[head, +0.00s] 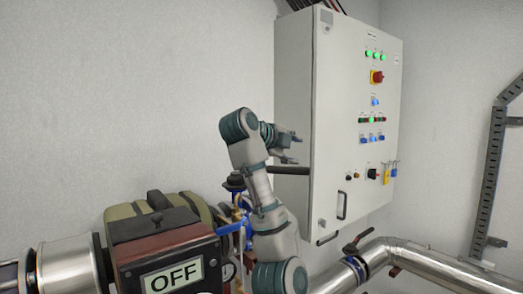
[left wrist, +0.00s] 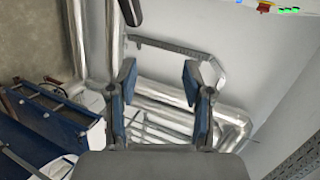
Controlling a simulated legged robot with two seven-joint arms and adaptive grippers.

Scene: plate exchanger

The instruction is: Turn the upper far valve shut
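My left gripper (head: 296,149) is open and empty in front of the left side of the grey cabinet. Its two fingers are spread apart in the left wrist view (left wrist: 159,70), with nothing between them. A dark horizontal bar like a lever (head: 288,170) shows just below the gripper in the head view, apart from the fingers; its valve body is hidden behind my arm. A second black valve lever (head: 357,243) sits tilted on a blue valve on the silver pipe at lower right. I cannot tell for sure which is the upper far valve. My right gripper is not in view.
The control cabinet (head: 335,110) stands close to the right of the gripper. Silver pipes (head: 430,268) run along the lower right. A box with an OFF sign (head: 172,275) and a green-brown bag-like thing (head: 160,205) stand at lower left. The upper left wall is clear.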

